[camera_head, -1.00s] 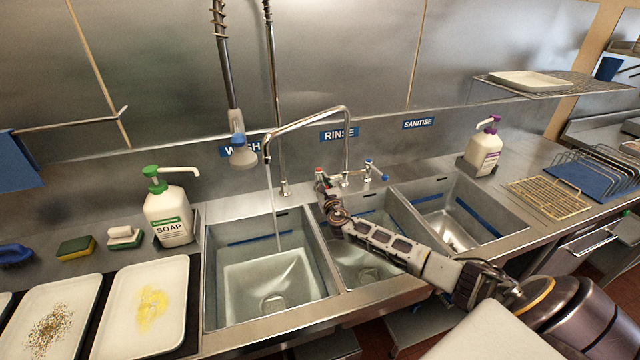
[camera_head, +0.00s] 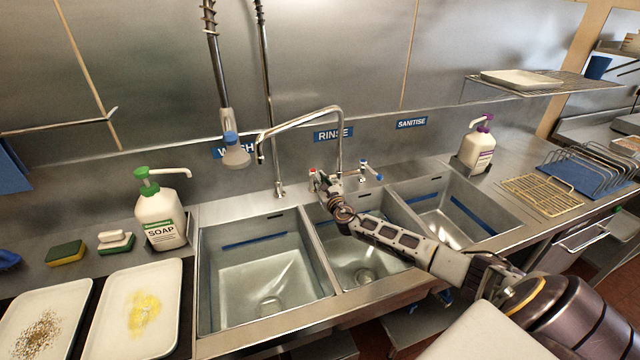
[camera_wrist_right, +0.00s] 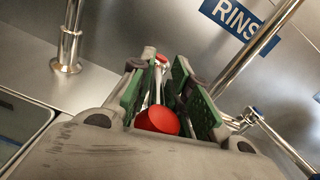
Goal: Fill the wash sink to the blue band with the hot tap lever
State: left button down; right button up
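The wash sink (camera_head: 213,302) is the left basin, with a blue band (camera_head: 253,242) on its back wall. A clear sheen lies low in the basin, below the band; its depth is hard to tell. The spout (camera_head: 300,118) ends over this basin and no stream shows from it. The hot tap lever (camera_wrist_right: 158,119) has a red end and lies between the green finger pads of my right gripper (camera_wrist_right: 160,84). The fingers are around it with a gap at the right; firm contact on both sides does not show. In the head view my right gripper (camera_head: 322,182) is at the tap base. My left gripper is out of view.
A blue-ended lever (camera_head: 372,171) is right of the tap. A spray head (camera_head: 236,150) hangs behind the wash sink. A soap bottle (camera_head: 160,215) and trays (camera_head: 133,345) stand left.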

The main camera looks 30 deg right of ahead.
jog(key=shift+o, duration=1)
jog(key=shift+f, duration=0.1)
jog(key=shift+s, duration=0.1)
jog(key=shift+s, duration=0.15)
jog(key=v, duration=1.1)
jog(key=shift+s, duration=0.3)
jog(key=shift+f, duration=0.1)
dwell(0.9)
